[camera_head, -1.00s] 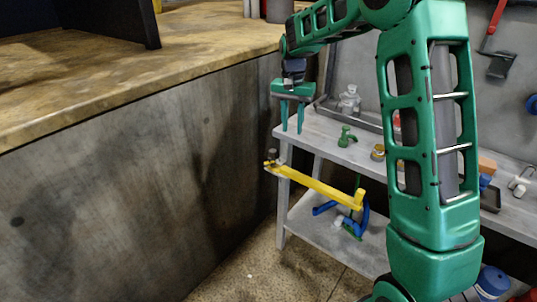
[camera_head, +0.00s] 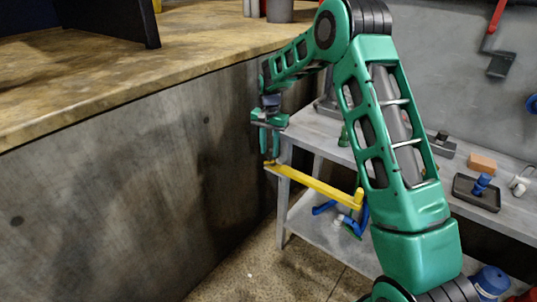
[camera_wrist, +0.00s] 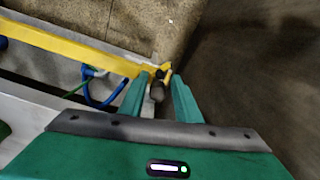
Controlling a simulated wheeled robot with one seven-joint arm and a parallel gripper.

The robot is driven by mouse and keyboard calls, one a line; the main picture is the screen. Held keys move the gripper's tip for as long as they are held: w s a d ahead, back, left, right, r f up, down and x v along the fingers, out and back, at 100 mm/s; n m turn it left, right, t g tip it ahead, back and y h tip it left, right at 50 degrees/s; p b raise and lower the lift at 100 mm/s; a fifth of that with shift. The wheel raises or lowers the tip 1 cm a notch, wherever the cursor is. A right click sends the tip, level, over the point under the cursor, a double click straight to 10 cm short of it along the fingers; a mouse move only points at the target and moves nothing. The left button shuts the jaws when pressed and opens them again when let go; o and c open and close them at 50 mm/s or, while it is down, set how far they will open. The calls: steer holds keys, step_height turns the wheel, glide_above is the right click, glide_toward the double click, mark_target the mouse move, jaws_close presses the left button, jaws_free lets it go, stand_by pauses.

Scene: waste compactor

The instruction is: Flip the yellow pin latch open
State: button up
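The yellow pin latch is a long yellow bar (camera_head: 318,184) along the front edge of the grey shelf in the head view. It also crosses the upper left of the wrist view (camera_wrist: 80,50). A dark knob or pin (camera_wrist: 157,91) stands at its far end. My gripper (camera_head: 269,161) is over that end, pointing down. In the wrist view my gripper (camera_wrist: 160,88) has its two green fingers apart, with the knob between them. I cannot tell whether a finger touches it. In the head view the fingers largely hide the knob.
A blue and white item (camera_head: 347,222) is on the lower shelf. The large counter (camera_head: 130,160) is close on the left.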

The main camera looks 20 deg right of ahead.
steer(key=shift+f, duration=1.2)
jaws_close()
steer(key=shift+a+m, duration=0.1)
steer(key=shift+m, duration=0.3)
steer(key=m, duration=0.5)
steer(key=shift+s+a+r+m, duration=0.1)
steer(key=shift+s+m, duration=0.25)
steer(key=shift+m, duration=0.05)
